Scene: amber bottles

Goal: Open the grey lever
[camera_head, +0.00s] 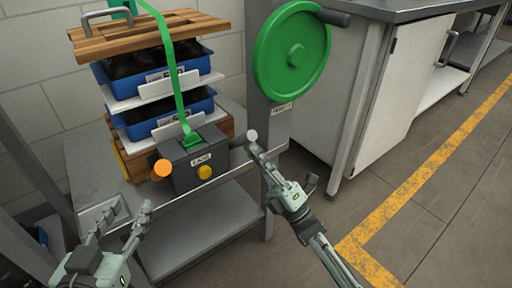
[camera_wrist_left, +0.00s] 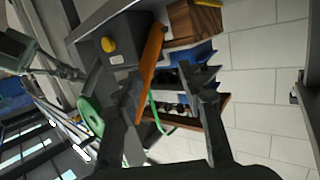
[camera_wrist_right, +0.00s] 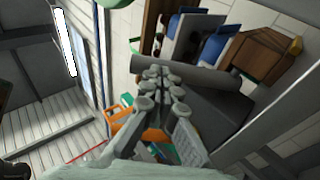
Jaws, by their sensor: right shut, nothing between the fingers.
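The grey lever (camera_head: 252,134) sticks out from the right side of a dark box (camera_head: 184,172) labelled CASE, ending in a pale round knob. My right gripper (camera_head: 252,149) is shut and empty, its fingertips just below and beside the knob. In the right wrist view the lever is a grey bar (camera_wrist_right: 205,75) crossing beyond the shut fingertips (camera_wrist_right: 160,84); I cannot tell whether they touch it. My left gripper (camera_head: 132,209) is open and empty, below and left of the box. In the left wrist view its open fingers (camera_wrist_left: 166,92) show dark.
An orange lever (camera_head: 162,168) is on the box's left, with a yellow button (camera_head: 204,172) in front. Blue crates (camera_head: 165,117) of bottles are stacked behind under a wooden lid (camera_head: 140,35). A green wheel (camera_head: 290,58) stands behind right. The floor at right is clear.

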